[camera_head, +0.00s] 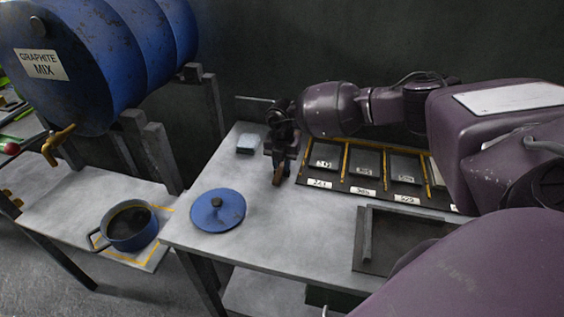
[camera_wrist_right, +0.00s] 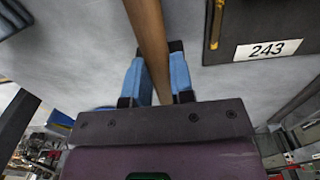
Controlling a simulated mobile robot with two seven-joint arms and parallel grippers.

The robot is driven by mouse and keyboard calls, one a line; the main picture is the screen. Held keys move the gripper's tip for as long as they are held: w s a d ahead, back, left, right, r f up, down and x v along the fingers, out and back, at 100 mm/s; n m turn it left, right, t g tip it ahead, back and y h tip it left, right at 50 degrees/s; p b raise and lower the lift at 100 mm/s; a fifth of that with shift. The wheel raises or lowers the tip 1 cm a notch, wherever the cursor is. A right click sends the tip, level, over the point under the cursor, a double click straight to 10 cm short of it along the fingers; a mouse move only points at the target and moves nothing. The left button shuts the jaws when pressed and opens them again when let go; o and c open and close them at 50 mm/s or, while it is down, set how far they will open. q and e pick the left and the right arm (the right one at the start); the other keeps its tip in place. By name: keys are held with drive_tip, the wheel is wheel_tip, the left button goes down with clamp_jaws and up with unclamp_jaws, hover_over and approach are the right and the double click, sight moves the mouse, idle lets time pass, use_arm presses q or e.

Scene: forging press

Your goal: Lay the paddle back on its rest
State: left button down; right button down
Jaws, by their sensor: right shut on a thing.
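My right gripper (camera_head: 279,160) is above the back part of the grey table, left of a row of labelled bays. It is shut on the brown wooden handle of the paddle (camera_wrist_right: 149,38). In the right wrist view the blue finger pads of the gripper (camera_wrist_right: 158,80) sit on either side of the handle, which runs up out of the picture. In the head view only a short brown piece of the paddle (camera_head: 277,178) shows below the fingers. The paddle's far end is hidden or out of view. I cannot tell which thing is its rest. My left gripper is not in view.
A blue lid (camera_head: 218,211) lies on the table, and a pale blue block (camera_head: 247,143) lies behind it. The label 243 (camera_wrist_right: 266,49) marks a nearby bay. A dark tray (camera_head: 371,262) lies at front right. A blue pot (camera_head: 131,227) stands lower left, below a drum (camera_head: 75,75).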

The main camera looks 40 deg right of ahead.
drive_tip(key=shift+f, duration=0.15)
drive_tip(key=c, duration=0.9)
unclamp_jaws()
wheel_tip(320, 180, up, 9)
drive_tip(key=shift+r+p, duration=0.1)
drive_tip(key=shift+p, duration=0.3)
drive_tip(key=shift+r, duration=0.8)
